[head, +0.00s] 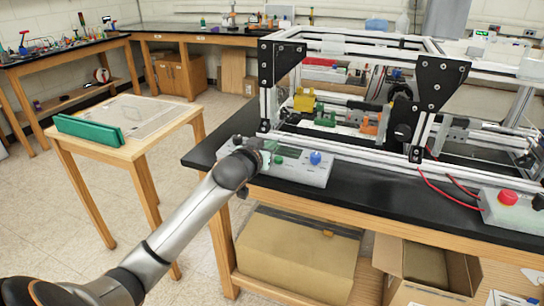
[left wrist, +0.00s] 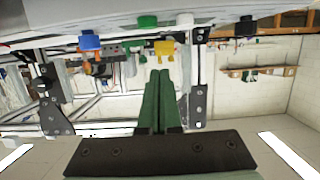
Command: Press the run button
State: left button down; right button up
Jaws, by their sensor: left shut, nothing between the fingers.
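A grey control box (head: 300,168) sits at the front left edge of the black bench. It carries a blue button (head: 315,157) and a green button (head: 278,159), partly beside my gripper. My left gripper (head: 268,147) is over the left part of this box. In the left wrist view its green fingers (left wrist: 158,78) are together and empty, pointing toward the box. That view shows the green button (left wrist: 148,21), the blue button (left wrist: 89,40) and a black knob (left wrist: 245,26) upside down. A gap shows between fingertips and green button. No button label is readable. My right gripper is out of view.
An aluminium extrusion frame (head: 345,150) with black corner plates stands behind the box. A second box with a red button (head: 508,197) and red cables is at the right. A small wooden table (head: 150,112) stands left. Cardboard boxes (head: 290,262) lie beneath the bench.

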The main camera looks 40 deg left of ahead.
aim_at(276, 158)
pick_arm(q)
jog(key=f, duration=0.1)
jog(key=w+f, duration=0.1)
jog(key=f, duration=0.1)
jog(key=shift+w+a, duration=0.15)
jog(key=shift+w, duration=0.1)
jog(key=shift+f, duration=0.75)
jog(key=shift+f, duration=1)
jog(key=shift+s+f, duration=0.1)
jog(key=shift+r+p, duration=0.3)
jog(key=shift+r, duration=0.15)
jog(key=s+d+r+p, duration=0.2)
jog(key=s+r, duration=0.4)
jog(key=s, duration=0.3)
jog(key=shift+s+r+p, duration=0.15)
jog(key=shift+r+p, duration=0.2)
jog(key=shift+p, duration=0.2)
